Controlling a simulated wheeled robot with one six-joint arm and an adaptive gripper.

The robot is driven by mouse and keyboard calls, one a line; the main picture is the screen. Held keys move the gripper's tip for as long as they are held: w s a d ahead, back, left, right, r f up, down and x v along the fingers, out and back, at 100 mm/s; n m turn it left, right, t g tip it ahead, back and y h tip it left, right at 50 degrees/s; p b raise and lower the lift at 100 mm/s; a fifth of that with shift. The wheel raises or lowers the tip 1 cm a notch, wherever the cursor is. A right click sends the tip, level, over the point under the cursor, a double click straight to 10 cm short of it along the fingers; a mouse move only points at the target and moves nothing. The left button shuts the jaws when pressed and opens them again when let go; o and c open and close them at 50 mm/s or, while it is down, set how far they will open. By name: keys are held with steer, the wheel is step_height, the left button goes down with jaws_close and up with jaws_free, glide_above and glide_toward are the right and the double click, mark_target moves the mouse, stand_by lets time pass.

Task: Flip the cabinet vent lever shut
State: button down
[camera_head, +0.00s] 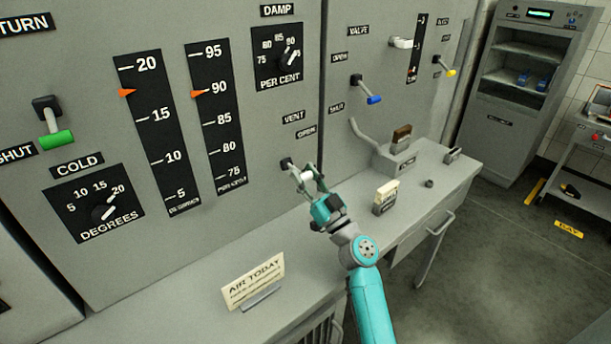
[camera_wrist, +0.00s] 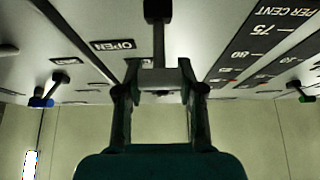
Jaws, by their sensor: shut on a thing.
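The vent lever (camera_head: 286,163) has a dark mount on the grey cabinet face, below the VENT and OPEN labels. Its pale handle end sits between the fingers of my gripper (camera_head: 307,180). My gripper is shut on this grip. The OPEN label (camera_head: 306,131) is above the lever; no SHUT label shows for it, perhaps hidden by my gripper.
A green-handled lever (camera_head: 56,139) is at left, a blue-handled one (camera_head: 373,99) and a yellow one (camera_head: 450,72) at right. The counter below bears an AIR TODAY card (camera_head: 253,283), a small card block (camera_head: 386,197) and a brown-topped grey fixture (camera_head: 401,140).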

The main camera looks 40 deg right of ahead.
stand_by(0.3)
steer(key=c, duration=0.7)
jaws_free()
steer(key=shift+v, duration=3.75)
